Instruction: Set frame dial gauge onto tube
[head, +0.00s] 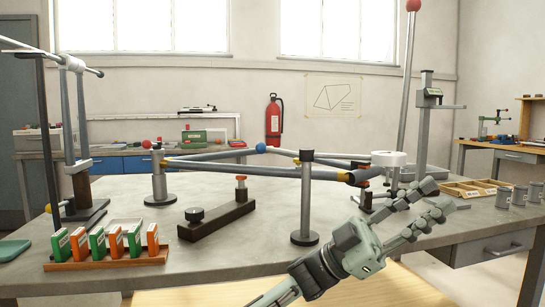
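A bicycle-like frame of grey tubes (262,172) lies level in the jig, carried on upright posts, with a blue ball (261,148) at one joint. I cannot tell for sure which thing is the dial gauge. A white round piece (388,158) stands at the right end of the tubes, above dark and red parts. A dark brown bar (217,220) with a black knob and a red-topped pin lies on the table left of the middle post.
A grey post (307,200) stands at mid-table. Green and orange boxes (110,242) stand in a wooden rack at front left. A height stand (424,120), a wooden tray (470,190) and grey canisters (520,195) are at the right. The front middle of the table is clear.

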